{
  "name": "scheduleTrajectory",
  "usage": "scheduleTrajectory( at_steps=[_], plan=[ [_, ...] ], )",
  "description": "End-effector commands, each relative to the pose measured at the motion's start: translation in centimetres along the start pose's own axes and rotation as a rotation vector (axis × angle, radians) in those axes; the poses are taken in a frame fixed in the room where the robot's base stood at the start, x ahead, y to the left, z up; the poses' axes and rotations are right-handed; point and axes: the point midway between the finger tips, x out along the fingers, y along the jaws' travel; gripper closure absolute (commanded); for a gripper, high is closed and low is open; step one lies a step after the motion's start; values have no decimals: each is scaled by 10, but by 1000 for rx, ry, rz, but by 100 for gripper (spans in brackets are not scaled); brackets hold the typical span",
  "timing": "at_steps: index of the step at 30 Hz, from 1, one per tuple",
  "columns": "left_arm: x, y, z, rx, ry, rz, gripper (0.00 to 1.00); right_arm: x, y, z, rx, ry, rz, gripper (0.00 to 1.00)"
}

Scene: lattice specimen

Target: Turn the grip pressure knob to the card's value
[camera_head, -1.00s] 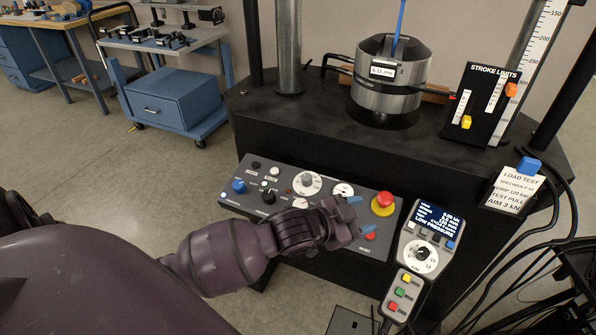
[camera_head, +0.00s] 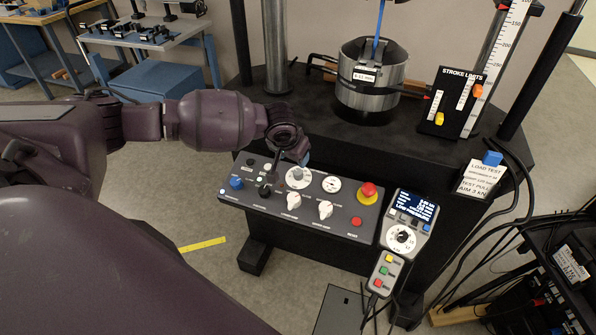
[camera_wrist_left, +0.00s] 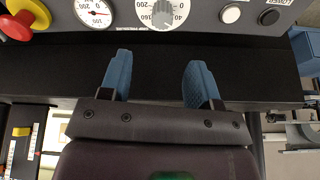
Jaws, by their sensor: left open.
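The grip pressure knob (camera_head: 298,178) is a grey knob on a white numbered dial, on the sloping control panel (camera_head: 345,226). In the left wrist view the knob (camera_wrist_left: 163,14) is at the top edge, partly cut off, with the panel upside down. The card (camera_head: 483,180) at the right reads "LOAD TEST"; an earlier head view shows a grip value of 120 bar. My left gripper (camera_head: 303,156) is just behind the knob at the panel's back edge. Its blue fingers (camera_wrist_left: 159,72) are open and empty, apart from the knob. My right gripper is not in view.
A pressure gauge (camera_head: 331,184) and a red emergency button (camera_head: 368,191) sit right of the knob. White knobs (camera_head: 325,208) are in front. A handset (camera_head: 404,236) with a display hangs at the panel's right. The test machine's black table (camera_head: 420,140) stands behind.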

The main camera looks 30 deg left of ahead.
Motion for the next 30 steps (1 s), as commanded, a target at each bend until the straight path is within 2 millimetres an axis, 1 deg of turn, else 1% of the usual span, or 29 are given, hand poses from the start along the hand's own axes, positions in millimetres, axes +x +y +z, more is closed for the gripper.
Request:
scheduleTrajectory(
  at_steps=[5,8,11,18,21,25,30],
  plan=[
    [2,-1,3,-70,-16,-13,43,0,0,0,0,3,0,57],
    [11,-1,3,-77,-16,-13,43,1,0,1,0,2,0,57],
    [24,-1,3,-75,-15,-13,43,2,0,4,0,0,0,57],
    [67,-1,4,-73,-15,-13,43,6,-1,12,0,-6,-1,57],
    [82,-1,4,-72,-14,-12,43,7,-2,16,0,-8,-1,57],
    [97,-2,4,-73,-14,-12,43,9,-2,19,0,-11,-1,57],
    [106,-2,4,-71,-13,-12,43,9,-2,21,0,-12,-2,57]
  ],
)
